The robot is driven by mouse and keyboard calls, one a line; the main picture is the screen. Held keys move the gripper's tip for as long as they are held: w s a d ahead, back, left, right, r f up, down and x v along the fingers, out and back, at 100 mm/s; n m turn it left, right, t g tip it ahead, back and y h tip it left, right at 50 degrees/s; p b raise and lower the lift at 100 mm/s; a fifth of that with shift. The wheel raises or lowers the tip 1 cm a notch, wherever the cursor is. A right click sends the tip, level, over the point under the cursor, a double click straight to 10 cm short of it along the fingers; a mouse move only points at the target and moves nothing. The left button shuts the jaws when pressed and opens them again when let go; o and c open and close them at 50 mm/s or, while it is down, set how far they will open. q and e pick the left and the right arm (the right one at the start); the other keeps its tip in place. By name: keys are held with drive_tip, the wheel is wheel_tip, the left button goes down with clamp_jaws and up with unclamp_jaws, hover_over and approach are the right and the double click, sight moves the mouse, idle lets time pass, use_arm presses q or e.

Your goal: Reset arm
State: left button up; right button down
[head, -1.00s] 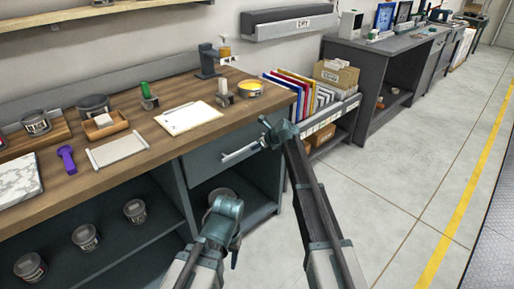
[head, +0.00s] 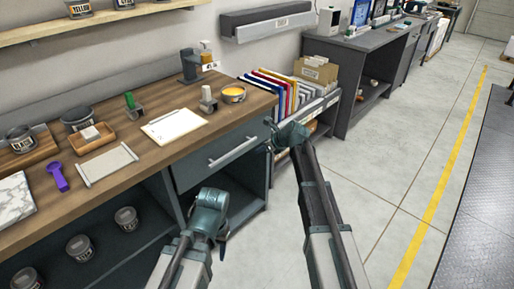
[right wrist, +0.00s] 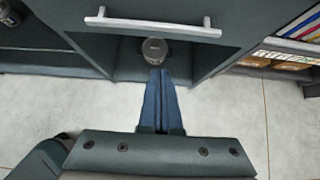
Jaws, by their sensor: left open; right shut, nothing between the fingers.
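My left gripper (head: 222,246) hangs low in front of the cabinet in the head view. It is open and holds nothing, though its fingers are small and partly hidden by the wrist. My right gripper (head: 270,124) is at the right end of the bench, in front of the cabinet corner and apart from the drawer handle (head: 234,151). Its blue fingers (right wrist: 165,98) are together and empty in the right wrist view, with the handle (right wrist: 152,25) beyond them. The drawer (head: 215,160) looks shut.
The wooden bench top (head: 150,160) carries a clipboard (head: 173,125), a purple scoop (head: 58,177), a yellow ink tin (head: 233,94) and jars. A grey jar (right wrist: 154,50) stands in the open bay under the drawer. A folder rack (head: 310,108) is at right. The floor (head: 400,170) is clear.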

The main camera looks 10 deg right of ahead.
drive_tip(key=s+a+n+g+h+p, duration=0.1)
drive_tip(key=s+a+n+p, duration=0.15)
drive_tip(key=s+n, duration=0.3)
drive_tip(key=s+a+n+g+p, duration=0.1)
drive_tip(key=s+a+n+g, duration=0.2)
drive_tip(key=s, duration=0.4)
drive_tip(key=s+a+n+h+p, duration=0.1)
drive_tip(key=s+a+n+p, duration=0.15)
drive_tip(key=s+n, duration=0.35)
drive_tip(key=s+r+n+g+h+p, duration=0.1)
drive_tip(key=s+r+n+h+p, duration=0.1)
drive_tip(key=s+n, duration=0.7)
drive_tip(key=s+r+n+g+h+p, duration=0.1)
drive_tip(key=s+n+g+h+p, duration=0.1)
drive_tip(key=s+n, duration=0.6)
drive_tip(key=shift+s+d+r+n+h, duration=0.3)
drive_tip(key=shift+s+h, duration=0.2)
drive_tip(key=shift+s, duration=0.45)
drive_tip(key=shift+a, duration=0.15)
